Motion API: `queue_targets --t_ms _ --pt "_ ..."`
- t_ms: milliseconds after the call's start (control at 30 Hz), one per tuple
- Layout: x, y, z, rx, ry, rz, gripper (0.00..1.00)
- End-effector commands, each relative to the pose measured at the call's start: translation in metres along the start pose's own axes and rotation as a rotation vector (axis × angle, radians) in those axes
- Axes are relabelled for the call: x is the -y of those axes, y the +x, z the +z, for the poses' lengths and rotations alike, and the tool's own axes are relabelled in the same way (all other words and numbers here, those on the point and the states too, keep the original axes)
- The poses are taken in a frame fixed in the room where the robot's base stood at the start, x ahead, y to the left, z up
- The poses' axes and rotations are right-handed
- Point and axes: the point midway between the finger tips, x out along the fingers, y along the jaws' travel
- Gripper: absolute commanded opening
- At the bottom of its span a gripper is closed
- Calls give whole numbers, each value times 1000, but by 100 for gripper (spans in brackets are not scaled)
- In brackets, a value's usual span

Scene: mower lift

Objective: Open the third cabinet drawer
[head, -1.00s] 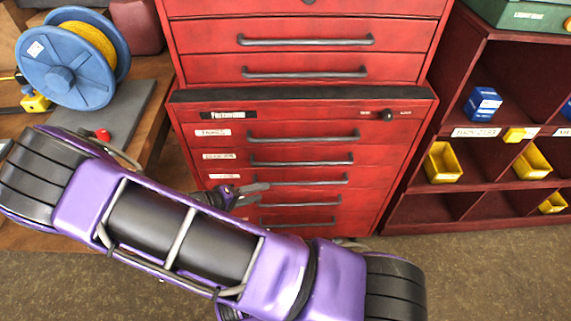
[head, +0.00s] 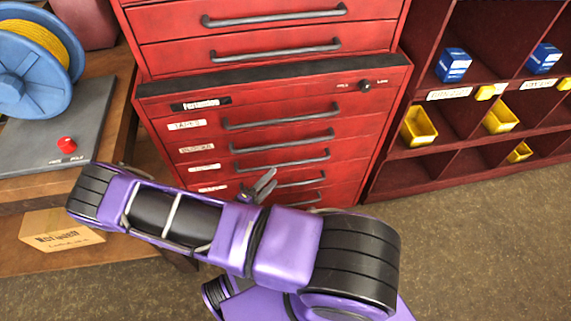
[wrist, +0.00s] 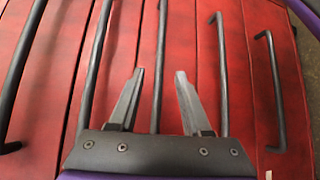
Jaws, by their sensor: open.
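The red cabinet (head: 160,110) stands ahead with a stack of drawers below its dark ledge, all looking shut. Each has a dark bar handle, and labels run down the left side. The third handle below the ledge (head: 280,160) is just above my gripper (head: 267,181) in the head view. In the wrist view my gripper (wrist: 160,72) is open and empty, facing the drawer fronts. One bar handle (wrist: 160,40) runs lengthwise between its fingertips, with other handles on both sides. It looks like the third handle, but I cannot tell whether the fingers reach around it.
A workbench (head: 98,100) with a blue cable reel (head: 30,70) and a red button (head: 66,145) stands at left. A cardboard box (head: 60,232) sits below it. A dark red shelf (head: 400,180) with yellow bins is at right. The floor (head: 480,260) at front right is clear.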

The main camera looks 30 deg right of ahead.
Motion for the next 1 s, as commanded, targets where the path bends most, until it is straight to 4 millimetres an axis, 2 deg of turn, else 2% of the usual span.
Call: queue_targets --t_ms 33,200,400,600,833,867,1000 --pt "1 12 1 4 1 1 48" --pt "1 48 0 3 1 0 48" --pt "1 75 0 2 0 -1 48" --pt "0 86 0 1 1 -1 48" --pt "0 86 0 0 1 -1 48" --pt "0 86 0 0 1 -1 45" --pt "0 86 0 0 1 -1 20"
